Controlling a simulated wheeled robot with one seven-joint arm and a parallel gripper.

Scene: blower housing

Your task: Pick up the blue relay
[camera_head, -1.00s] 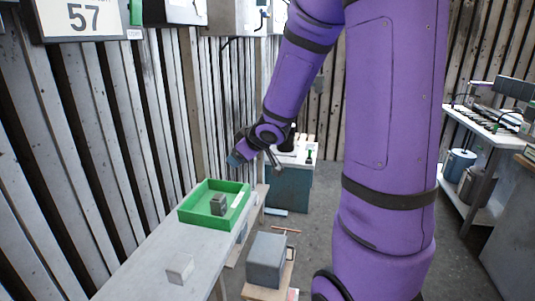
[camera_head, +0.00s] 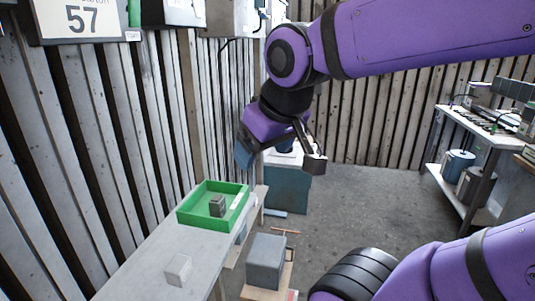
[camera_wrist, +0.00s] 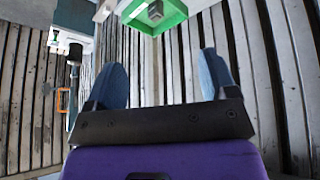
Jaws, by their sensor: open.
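I cannot make out a clearly blue relay in either view. A dark grey block (camera_head: 217,206) stands in the green tray (camera_head: 187,215) on the bench; the block (camera_wrist: 155,11) and tray (camera_wrist: 178,15) also show at the top of the wrist view. A pale grey block (camera_head: 178,270) lies on the bare bench nearer the camera. My gripper (camera_wrist: 163,75) is open, with two blue-grey fingers apart and nothing between them. In the head view it hangs in the air above and beyond the tray, touching nothing.
The long grey bench (camera_head: 150,262) runs along the slatted wall. A grey box (camera_head: 265,262) sits on a low stand to its right. A blue-grey cabinet (camera_head: 288,190) stands behind. A shelf table (camera_head: 480,130) is at right. The floor (camera_head: 360,205) between is largely clear.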

